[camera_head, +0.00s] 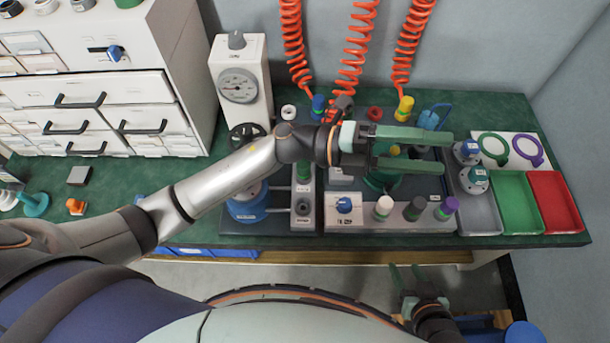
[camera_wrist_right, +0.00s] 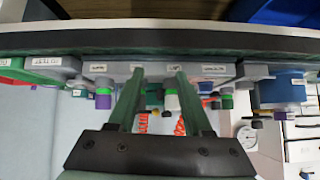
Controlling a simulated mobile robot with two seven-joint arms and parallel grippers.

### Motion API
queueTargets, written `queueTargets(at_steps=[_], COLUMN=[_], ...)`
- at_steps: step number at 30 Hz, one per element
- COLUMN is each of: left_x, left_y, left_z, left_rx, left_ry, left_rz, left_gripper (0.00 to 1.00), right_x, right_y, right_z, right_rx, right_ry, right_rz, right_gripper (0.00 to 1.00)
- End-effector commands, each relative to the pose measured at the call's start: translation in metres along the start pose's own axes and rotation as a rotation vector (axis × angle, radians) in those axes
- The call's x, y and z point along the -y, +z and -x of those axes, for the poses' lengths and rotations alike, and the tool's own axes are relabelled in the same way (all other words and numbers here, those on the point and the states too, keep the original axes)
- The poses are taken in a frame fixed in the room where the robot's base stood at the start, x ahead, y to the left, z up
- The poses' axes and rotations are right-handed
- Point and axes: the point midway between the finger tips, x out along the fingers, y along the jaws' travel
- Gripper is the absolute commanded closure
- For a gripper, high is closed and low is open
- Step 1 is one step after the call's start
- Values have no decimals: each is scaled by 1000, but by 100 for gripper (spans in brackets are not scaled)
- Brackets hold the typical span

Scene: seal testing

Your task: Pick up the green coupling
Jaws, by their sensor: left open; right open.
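I cannot tell for certain which part is the green coupling. A green cylinder (camera_head: 304,171) stands in the narrow grey block left of my left gripper. A dark cap with a green band (camera_head: 414,208) stands in the front row of the station. A green round fixture (camera_head: 380,181) is partly hidden under my left gripper. My left gripper (camera_head: 440,153) is open above the station, its fingers pointing right, with nothing seen held. My right gripper (camera_head: 405,268) is open and empty in front of the bench; its fingers (camera_wrist_right: 156,78) also show in the right wrist view.
A white cap (camera_head: 383,208) and a purple-topped cap (camera_head: 446,209) flank the green-banded one. A gauge stand (camera_head: 239,87) is behind my left arm. Green (camera_head: 519,197) and red (camera_head: 556,196) trays lie at right. Orange coiled hoses (camera_head: 352,60) hang behind.

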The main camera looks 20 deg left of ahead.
Motion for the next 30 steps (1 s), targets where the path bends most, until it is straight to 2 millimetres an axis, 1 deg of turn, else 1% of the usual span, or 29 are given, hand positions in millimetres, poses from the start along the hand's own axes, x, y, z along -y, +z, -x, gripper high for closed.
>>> queueTargets(at_steps=[1,2,3,5,6,8,9,11,12,14,15,18,21,23,25,28,30], left_x=[-20,-30,-44,-66,-80,-102,-114,-129,-136,-139,-139,-130,-118,-114,-115,-128,-142], left_y=[-9,-15,-22,-26,-26,-21,-14,0,12,31,44,70,86,92,94,93,92], left_z=[0,2,6,18,29,50,68,97,118,149,168,208,234,243,249,253,256], left_rx=[-114,-182,-268,-392,-470,-580,-647,-739,-792,-855,-889,-942,-965,-971,-977,-979,-979], left_ry=[85,136,211,330,417,556,656,812,918,1074,1170,1376,1510,1556,1583,1587,1584], left_rz=[-106,-160,-231,-330,-392,-477,-527,-593,-628,-668,-686,-707,-708,-706,-702,-699,-699], left_gripper=[21,21,21,21,21,21,21,21,21,21,21,21,21,21,21,21,21], right_x=[0,0,0,1,1,2,2,3,4,4,4,5,6,6,6,6,6], right_y=[10,12,16,21,24,30,33,38,41,45,48,52,54,54,54,55,56], right_z=[-11,-14,-18,-24,-28,-33,-37,-43,-46,-51,-54,-59,-61,-62,-62,-62,-63], right_rx=[-2,-3,-3,-3,-2,-2,-2,-3,-3,-3,-2,-2,-2,-2,-2,-2,-2], right_ry=[-3,-4,-6,-9,-11,-14,-16,-20,-22,-25,-26,-30,-32,-33,-33,-32,-32], right_rz=[2,2,3,4,5,6,7,8,9,10,11,13,13,14,14,14,14], right_gripper=[50,50,50,50,50,50,50,50,50,50,50,50,50,50,50,50,50])
